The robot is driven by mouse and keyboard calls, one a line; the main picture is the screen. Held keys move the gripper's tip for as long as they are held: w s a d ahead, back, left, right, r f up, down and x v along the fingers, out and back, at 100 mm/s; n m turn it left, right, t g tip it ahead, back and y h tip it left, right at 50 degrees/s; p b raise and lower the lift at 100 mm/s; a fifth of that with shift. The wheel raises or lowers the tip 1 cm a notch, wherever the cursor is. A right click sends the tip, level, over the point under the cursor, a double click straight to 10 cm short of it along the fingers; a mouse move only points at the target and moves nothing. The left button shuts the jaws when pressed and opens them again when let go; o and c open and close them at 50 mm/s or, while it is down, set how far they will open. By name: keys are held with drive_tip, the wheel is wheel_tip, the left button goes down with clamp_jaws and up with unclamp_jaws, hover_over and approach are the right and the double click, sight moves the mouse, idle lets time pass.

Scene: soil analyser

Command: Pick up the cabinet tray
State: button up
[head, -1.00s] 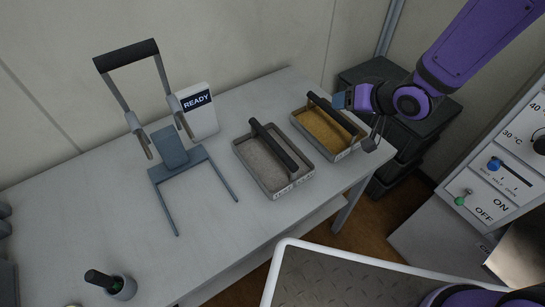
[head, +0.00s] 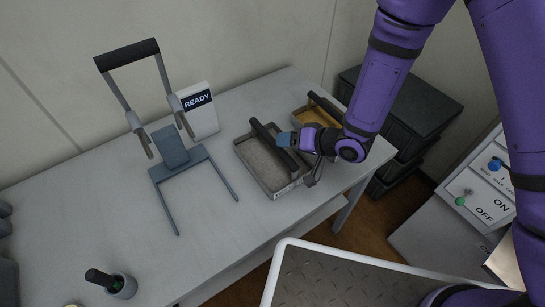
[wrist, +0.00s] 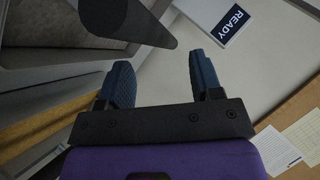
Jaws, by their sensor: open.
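Two handled trays stand on the white table. The nearer tray (head: 256,174) holds grey grainy material and has a dark bar handle (head: 265,136). The farther tray (head: 294,118) holds yellow material and is partly hidden behind my arm. Which one is the cabinet tray I cannot tell from the labels. My gripper (head: 286,139) is open, with blue fingers, above the right side of the grey tray and close to its handle. In the wrist view my two fingers (wrist: 162,80) are apart with nothing between them. A dark handle end (wrist: 125,18) shows just beyond them.
A white READY sign (head: 198,111) and a grey stand with a raised handle (head: 127,54) are left of the trays. A dark bottle (head: 110,284) stands at the table's front left. Dark crates (head: 408,105) and a switch panel (head: 484,203) are on the right.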

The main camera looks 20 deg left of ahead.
drive_tip(key=shift+x, duration=2.65)
drive_tip(key=shift+d+f, duration=0.1)
drive_tip(key=shift+f, duration=0.05)
clamp_jaws()
